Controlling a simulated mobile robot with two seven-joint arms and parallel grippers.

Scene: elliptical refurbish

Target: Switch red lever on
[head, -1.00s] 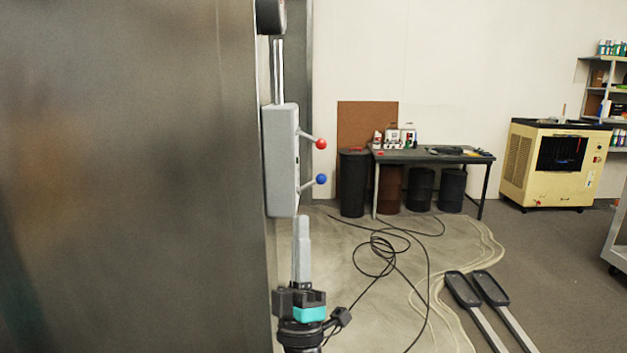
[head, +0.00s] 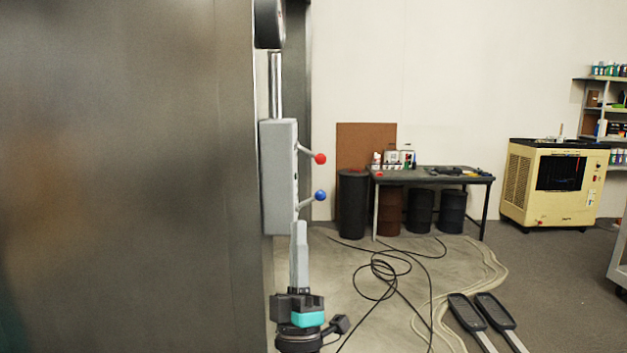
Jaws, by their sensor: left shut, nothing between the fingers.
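The red lever (head: 319,159) is a thin rod with a red ball. It sticks out of the right side of a grey control box (head: 279,180), angled to the right and slightly downward. A blue lever (head: 320,196) sits below it, its rod angled upward to its ball. My left gripper (head: 299,228) points up from below, its fingers shut and empty. Its tips overlap the lower right edge of the box in the picture, below the blue lever. I cannot tell whether they touch the box. My right gripper is out of view.
A large metal panel (head: 130,180) fills the left side. Black cable (head: 382,270) lies loose on the floor. Two black-ended bars (head: 467,312) are at the lower right. A table (head: 430,178), drums and a yellow machine (head: 550,185) stand at the back.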

